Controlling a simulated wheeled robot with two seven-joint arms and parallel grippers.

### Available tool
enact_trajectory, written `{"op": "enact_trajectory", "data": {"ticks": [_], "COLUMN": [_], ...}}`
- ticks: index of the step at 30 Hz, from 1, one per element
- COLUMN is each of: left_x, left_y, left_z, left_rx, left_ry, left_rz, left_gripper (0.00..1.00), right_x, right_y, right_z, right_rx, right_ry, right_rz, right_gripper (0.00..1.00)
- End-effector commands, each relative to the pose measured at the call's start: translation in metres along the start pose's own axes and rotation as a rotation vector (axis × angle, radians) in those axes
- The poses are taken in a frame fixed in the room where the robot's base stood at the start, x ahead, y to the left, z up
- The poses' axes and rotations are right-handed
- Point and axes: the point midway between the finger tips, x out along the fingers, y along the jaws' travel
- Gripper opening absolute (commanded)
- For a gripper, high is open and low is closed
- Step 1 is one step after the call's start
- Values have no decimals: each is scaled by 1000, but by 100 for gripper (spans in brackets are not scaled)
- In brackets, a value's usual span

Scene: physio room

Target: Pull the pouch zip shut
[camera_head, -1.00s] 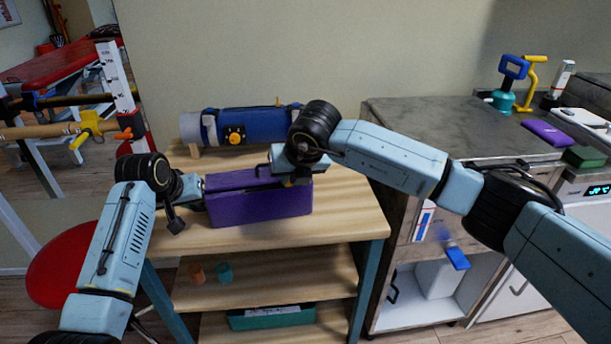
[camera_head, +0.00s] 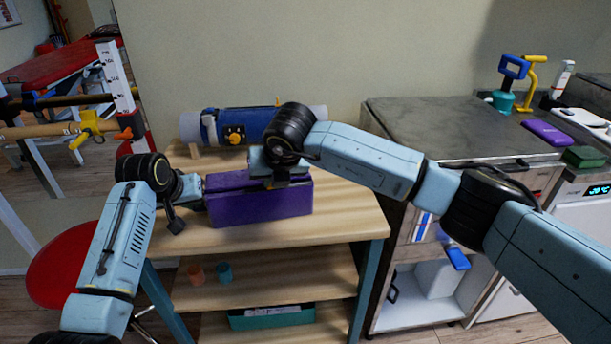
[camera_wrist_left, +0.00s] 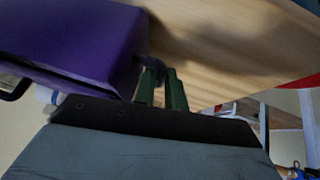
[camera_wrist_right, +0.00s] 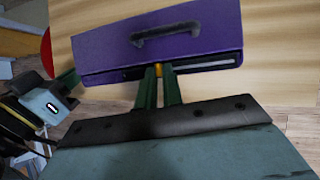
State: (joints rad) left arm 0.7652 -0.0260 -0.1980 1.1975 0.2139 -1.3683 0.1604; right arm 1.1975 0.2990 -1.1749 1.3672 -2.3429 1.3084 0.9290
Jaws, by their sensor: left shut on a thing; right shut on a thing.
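The purple pouch (camera_head: 262,208) stands on the wooden table, and a dark handle shows on its face in the right wrist view (camera_wrist_right: 165,34). My left gripper (camera_head: 200,198) is shut at the pouch's left end, on a dark end tab (camera_wrist_left: 157,66) that its fingers partly hide. My right gripper (camera_head: 277,182) is above the pouch's top, right of its middle. Its green fingers are shut on a small orange zip pull (camera_wrist_right: 159,69). Along the zip edge, a dark slit shows left of the pull, and a slit with a pale strip shows right of it.
A blue and grey roll (camera_head: 228,126) with an orange knob lies behind the pouch. The wooden table (camera_head: 345,220) is bare to the right. A grey-topped cabinet (camera_head: 420,125) stands further right. A red stool (camera_head: 65,265) is at the left.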

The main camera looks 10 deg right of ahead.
Motion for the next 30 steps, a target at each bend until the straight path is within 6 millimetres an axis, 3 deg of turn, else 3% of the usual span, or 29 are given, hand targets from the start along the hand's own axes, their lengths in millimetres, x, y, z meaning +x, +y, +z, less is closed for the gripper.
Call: {"op": "enact_trajectory", "data": {"ticks": [30], "left_x": [3], "left_y": [3], "left_z": [4], "left_rx": [3], "left_ry": [-11], "left_rz": [5], "left_gripper": [0], "right_x": [6], "right_y": [42], "right_z": [0], "right_rx": [1], "right_ry": [-2], "right_rz": [3], "right_gripper": [0]}}
